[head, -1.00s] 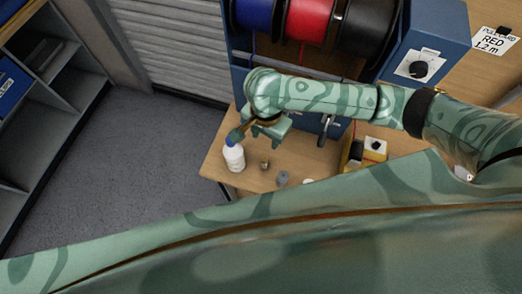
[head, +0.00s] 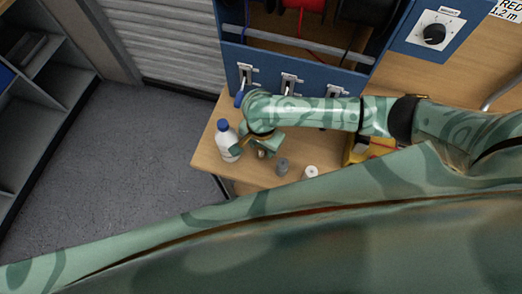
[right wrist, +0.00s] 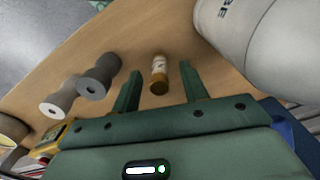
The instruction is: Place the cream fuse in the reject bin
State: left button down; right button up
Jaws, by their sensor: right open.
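The cream fuse is a small upright cylinder with brass-coloured ends. It stands on the wooden table in the right wrist view (right wrist: 159,75) and shows small beside my right gripper in the head view (head: 261,154). My right gripper (right wrist: 158,84) is open and empty. In the right wrist view its two green fingers lie on either side of the fuse, with gaps between; I cannot tell how far above the table the tips are. My left gripper is not in view. I see no reject bin in these frames.
A white bottle with a blue cap (head: 227,141) stands close left of the gripper. Behind is a blue rack with levers (head: 288,84). The table's left edge is near.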

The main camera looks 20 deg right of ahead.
jog(key=shift+r, duration=0.15)
grip_shut()
